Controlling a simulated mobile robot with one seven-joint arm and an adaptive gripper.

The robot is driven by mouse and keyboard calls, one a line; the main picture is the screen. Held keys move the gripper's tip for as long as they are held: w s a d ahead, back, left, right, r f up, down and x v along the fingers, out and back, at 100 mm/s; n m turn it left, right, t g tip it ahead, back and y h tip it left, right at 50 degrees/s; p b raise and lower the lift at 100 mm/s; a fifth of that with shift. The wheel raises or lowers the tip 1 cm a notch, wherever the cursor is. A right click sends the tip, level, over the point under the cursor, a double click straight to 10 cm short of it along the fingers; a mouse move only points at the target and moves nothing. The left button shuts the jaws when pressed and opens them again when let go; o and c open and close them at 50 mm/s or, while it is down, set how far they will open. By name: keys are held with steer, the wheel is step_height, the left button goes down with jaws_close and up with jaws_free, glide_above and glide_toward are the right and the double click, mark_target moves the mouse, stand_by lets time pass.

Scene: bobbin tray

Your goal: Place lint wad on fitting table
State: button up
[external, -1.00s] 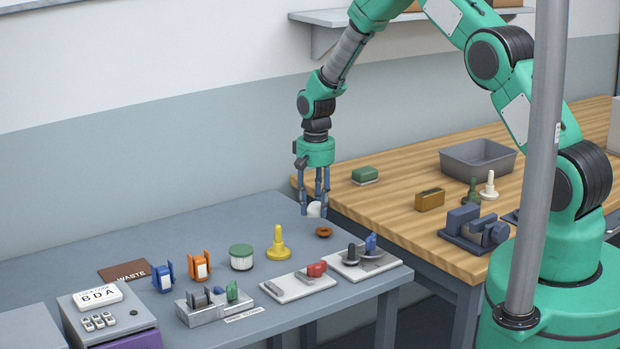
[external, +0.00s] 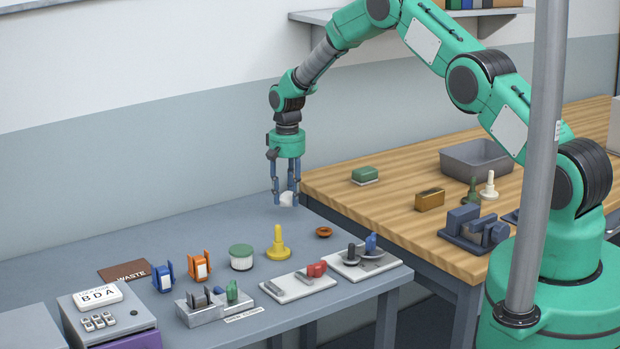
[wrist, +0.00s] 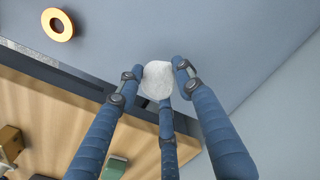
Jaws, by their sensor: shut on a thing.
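The lint wad (external: 287,199) is a small white rounded lump. My gripper (external: 286,201) is shut on it, and the wad hangs between the fingertips above the far part of the grey table (external: 240,212). In the wrist view the wad (wrist: 157,80) sits between three blue fingers, with the grey table surface behind it. I cannot tell from the pictures which table is the fitting table; the other one is a wooden-topped table (external: 400,210) to the right.
A yellow peg (external: 278,245), a green-lidded jar (external: 241,257) and a brown ring (external: 323,232) stand nearer on the grey table. A brown WASTE mat (external: 122,271) lies at left. A green block (external: 365,174) and grey bin (external: 477,160) are on the wooden table. Grey surface left of my gripper is clear.

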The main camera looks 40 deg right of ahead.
mark_target(286, 204)
steer(key=shift+w, duration=0.4)
steer(key=shift+f, duration=0.15)
steer(key=shift+f, duration=1.6)
steer(key=shift+f, duration=0.15)
steer(key=o, duration=0.7)
steer(key=shift+o, duration=0.2)
step_height(286, 204, up, 12)
steer(key=shift+r, duration=0.15)
